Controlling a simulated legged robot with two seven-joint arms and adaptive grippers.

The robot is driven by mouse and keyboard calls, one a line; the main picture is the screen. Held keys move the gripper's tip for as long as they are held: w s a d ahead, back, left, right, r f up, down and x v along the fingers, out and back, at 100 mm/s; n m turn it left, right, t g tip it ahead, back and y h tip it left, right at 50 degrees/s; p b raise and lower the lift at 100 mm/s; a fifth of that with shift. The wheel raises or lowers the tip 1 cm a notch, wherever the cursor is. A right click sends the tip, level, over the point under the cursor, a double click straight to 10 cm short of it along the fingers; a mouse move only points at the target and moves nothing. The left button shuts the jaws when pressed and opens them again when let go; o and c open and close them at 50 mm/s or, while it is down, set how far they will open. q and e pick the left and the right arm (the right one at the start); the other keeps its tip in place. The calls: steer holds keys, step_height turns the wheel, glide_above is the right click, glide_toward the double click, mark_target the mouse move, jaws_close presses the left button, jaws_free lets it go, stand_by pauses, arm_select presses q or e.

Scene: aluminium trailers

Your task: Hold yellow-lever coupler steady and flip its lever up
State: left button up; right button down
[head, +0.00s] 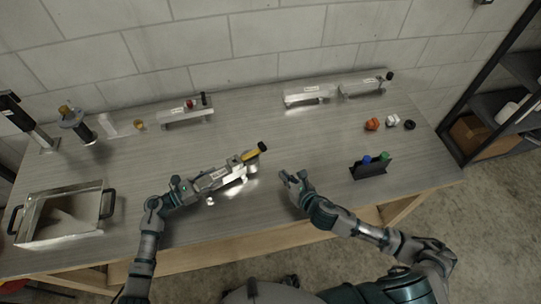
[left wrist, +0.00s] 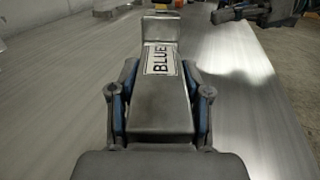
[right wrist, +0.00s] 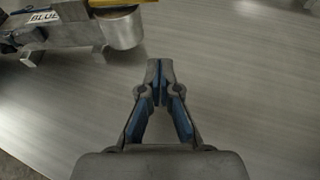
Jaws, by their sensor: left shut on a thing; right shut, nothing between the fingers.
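The yellow-lever coupler (head: 213,180) is a grey metal piece on the table, front of centre. Its yellow lever (head: 252,153) is at the right end and sticks out to the upper right. My left gripper (head: 191,187) is shut on the coupler's left end. In the left wrist view its fingers clasp both sides of the bar, behind a white "BLUE" label (left wrist: 161,59). My right gripper (head: 294,180) is shut and empty, to the right of the coupler and apart from it. In the right wrist view the lever (right wrist: 118,3) shows only partly, above the coupler's round end (right wrist: 119,29).
A metal bin (head: 65,240) stands at front left. Another coupler with a red part (head: 185,115) and two more (head: 308,95) (head: 362,87) lie along the back. A dark holder (head: 370,170) with blue and green items is at right. Table between right gripper and holder is clear.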

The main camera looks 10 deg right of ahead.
mark_target(253, 152)
steer(key=x, duration=1)
step_height(253, 152, up, 3)
steer(key=shift+r, duration=0.5)
